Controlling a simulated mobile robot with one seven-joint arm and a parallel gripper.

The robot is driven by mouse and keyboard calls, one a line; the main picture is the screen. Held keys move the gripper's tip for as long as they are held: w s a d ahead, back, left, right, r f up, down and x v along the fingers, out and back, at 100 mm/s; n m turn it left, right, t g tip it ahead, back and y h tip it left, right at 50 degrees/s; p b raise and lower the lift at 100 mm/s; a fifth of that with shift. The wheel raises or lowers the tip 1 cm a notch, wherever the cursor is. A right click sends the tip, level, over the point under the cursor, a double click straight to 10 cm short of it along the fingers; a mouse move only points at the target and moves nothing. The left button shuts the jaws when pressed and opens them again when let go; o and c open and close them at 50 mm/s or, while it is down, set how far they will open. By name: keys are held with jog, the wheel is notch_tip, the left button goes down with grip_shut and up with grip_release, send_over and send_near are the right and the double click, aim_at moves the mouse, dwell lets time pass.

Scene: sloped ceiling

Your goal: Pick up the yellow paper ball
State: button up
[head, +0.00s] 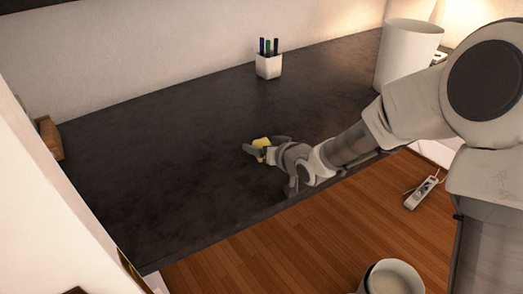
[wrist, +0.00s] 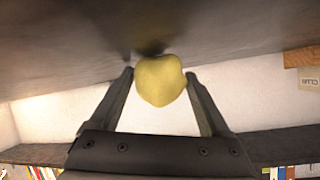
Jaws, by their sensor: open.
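The yellow paper ball (head: 262,142) is a small crumpled lump on the dark countertop (head: 150,150), near the middle of the head view. My gripper (head: 262,147) is at the ball, with its fingers spread around it. In the wrist view the ball (wrist: 160,80) sits between the two fingertips of my gripper (wrist: 160,76), near their ends. In the head view, the gripper partly hides the ball.
A white pen cup (head: 268,67) with several pens stands at the back of the counter. A white bin (head: 408,55) stands at the right. A brown wooden object (head: 49,137) is at the left edge. The counter around the ball is clear.

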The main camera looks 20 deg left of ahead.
jog(key=c, duration=1.1)
jog(key=shift+o, duration=0.2)
jog(key=shift+r, duration=0.1)
